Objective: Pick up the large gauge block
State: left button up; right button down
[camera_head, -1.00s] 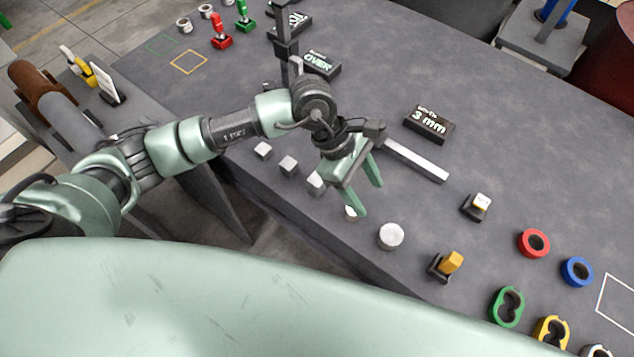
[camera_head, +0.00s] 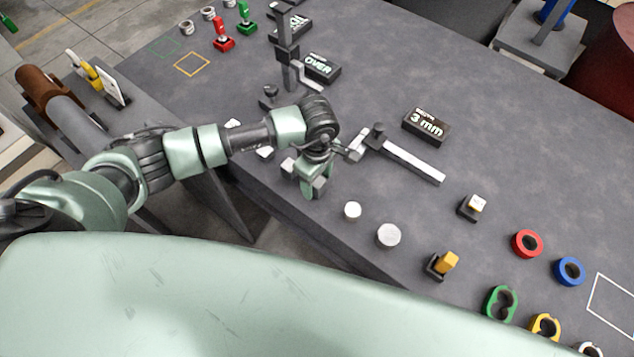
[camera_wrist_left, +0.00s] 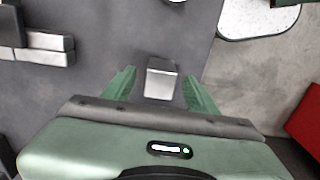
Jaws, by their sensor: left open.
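Several small silvery gauge blocks stand in a row along the near table edge in the head view. The block at the right end of the row, apparently the large gauge block (camera_head: 320,185), shows beside my left gripper (camera_head: 307,182), which partly hides it. In the left wrist view my open left gripper (camera_wrist_left: 158,80) points down, with a silvery block (camera_wrist_left: 161,82) between its two green fingers. A gap shows on both sides of the block. Whether the fingertips are down at its height is hard to tell. My right gripper is not in view.
A small white disc (camera_head: 352,210) and a larger one (camera_head: 389,235) stand right of the blocks. A long metal caliper (camera_head: 410,162) lies beyond the gripper, near the black 3 mm sign (camera_head: 426,126). A height stand (camera_head: 287,60) rises behind. The table's middle is mostly clear.

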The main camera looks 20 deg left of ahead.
pick_arm(q)
grip_shut()
jog(key=shift+w, duration=0.1)
dwell(1.3)
